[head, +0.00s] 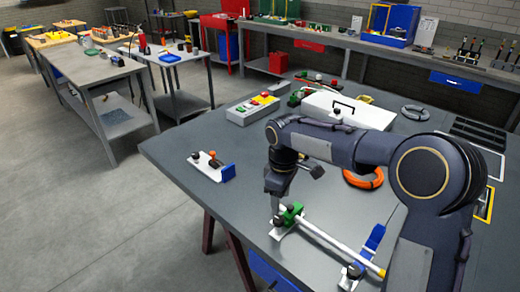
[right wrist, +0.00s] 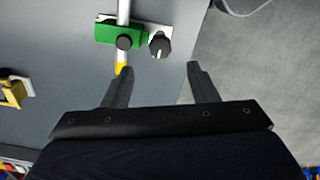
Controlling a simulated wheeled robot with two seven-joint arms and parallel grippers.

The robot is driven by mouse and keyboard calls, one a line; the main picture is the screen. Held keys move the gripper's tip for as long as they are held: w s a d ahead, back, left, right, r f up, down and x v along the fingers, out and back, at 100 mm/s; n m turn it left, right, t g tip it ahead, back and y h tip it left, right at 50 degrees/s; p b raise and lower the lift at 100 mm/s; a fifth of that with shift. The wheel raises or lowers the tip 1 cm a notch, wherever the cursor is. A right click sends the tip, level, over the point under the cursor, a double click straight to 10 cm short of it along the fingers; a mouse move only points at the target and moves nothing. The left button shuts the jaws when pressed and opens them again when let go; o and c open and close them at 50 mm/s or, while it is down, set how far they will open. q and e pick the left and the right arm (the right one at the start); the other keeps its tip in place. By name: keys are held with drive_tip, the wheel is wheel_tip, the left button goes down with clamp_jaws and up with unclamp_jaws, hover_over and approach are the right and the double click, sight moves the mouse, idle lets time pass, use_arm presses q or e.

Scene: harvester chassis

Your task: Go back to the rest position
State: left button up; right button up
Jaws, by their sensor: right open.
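My right gripper (head: 277,204) points down over the front part of the grey table (head: 200,140), close to a green clamp (head: 291,214). In the right wrist view its two fingers (right wrist: 160,70) are apart with nothing between them. The green clamp (right wrist: 106,34) with its black knob (right wrist: 160,44) lies just beyond the fingertips. A white rod (head: 335,244) runs through the green clamp towards a blue clamp (head: 372,243). The rod's yellow end (right wrist: 120,68) shows beside the left finger in the wrist view. My left gripper is not in view.
A white plate with a blue bracket (head: 228,172) lies near the table's left edge. A grey control box (head: 252,108), a white case (head: 322,108) and an orange ring (head: 362,180) lie farther back. Open floor (head: 90,220) is on the left.

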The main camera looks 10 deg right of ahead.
drive_tip(key=s+d+r+m+t+y, duration=0.1)
drive_tip(key=s+d+r+m, duration=0.15)
drive_tip(key=s, duration=0.45)
drive_tip(key=s+d+r+m+t+y, duration=0.1)
drive_tip(key=s+d+r+m, duration=0.15)
drive_tip(key=s, duration=0.45)
drive_tip(key=s+d+r+m+t+y, duration=0.1)
drive_tip(key=s+d+m+t, duration=0.1)
drive_tip(key=s+m, duration=0.3)
drive_tip(key=s+a+f+m+t, duration=0.1)
drive_tip(key=s+f+m, duration=0.1)
drive_tip(key=s, duration=0.6)
drive_tip(key=shift+s+f+m+t+y, duration=0.3)
drive_tip(key=shift+s+f+y, duration=0.05)
drive_tip(key=shift+y, duration=0.05)
